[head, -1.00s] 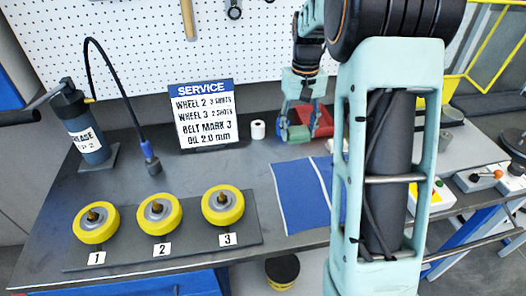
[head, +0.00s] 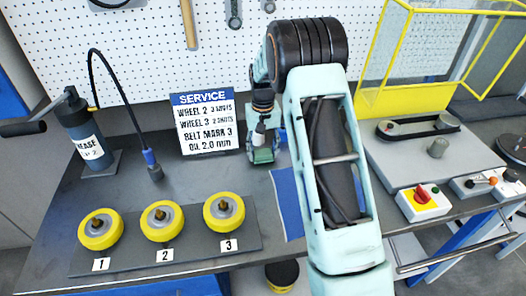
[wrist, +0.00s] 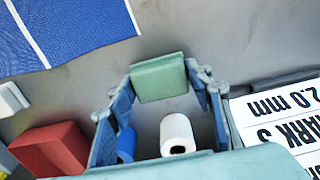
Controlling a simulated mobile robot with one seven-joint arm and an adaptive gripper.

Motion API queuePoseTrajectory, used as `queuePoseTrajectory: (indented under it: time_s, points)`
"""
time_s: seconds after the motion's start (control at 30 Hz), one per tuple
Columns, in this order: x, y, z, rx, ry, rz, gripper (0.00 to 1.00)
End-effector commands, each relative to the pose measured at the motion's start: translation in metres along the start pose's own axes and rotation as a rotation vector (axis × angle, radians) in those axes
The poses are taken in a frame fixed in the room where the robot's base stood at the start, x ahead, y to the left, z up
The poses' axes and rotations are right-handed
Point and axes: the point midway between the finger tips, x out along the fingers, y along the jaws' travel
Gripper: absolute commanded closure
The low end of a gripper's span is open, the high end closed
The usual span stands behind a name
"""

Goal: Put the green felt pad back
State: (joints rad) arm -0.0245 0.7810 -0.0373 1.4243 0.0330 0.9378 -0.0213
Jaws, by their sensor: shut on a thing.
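The green felt pad (wrist: 158,77) is a small green block held between the fingertips of my gripper (wrist: 160,80) in the wrist view. In the head view the pad (head: 262,156) shows low in my gripper (head: 264,150), just right of the service sign. My gripper is shut on it. The pad appears held above the dark bench top; the exact height is unclear.
A white roll (wrist: 177,135) stands close to my gripper, beside the service sign (head: 205,125). A red block (wrist: 50,150) and a blue mat (wrist: 75,25) lie nearby. Yellow wheels (head: 162,220) stand at the front left. My arm hides part of the bench.

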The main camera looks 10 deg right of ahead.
Motion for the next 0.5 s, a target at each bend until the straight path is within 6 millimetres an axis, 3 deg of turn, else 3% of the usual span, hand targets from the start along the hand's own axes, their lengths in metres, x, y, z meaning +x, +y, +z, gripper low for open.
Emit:
queuePoseTrajectory:
  time_s: [0.4, 0.43, 0.5]
  points:
    - [0.0088, 0.0003, 0.0, 0.0, 0.001, 0.0, 0.76]
    - [0.0073, 0.0003, 0.0, 0.0, 0.001, 0.0, 0.5]
    - [0.007, 0.0003, 0.0, 0.0, 0.001, 0.0, 0.42]
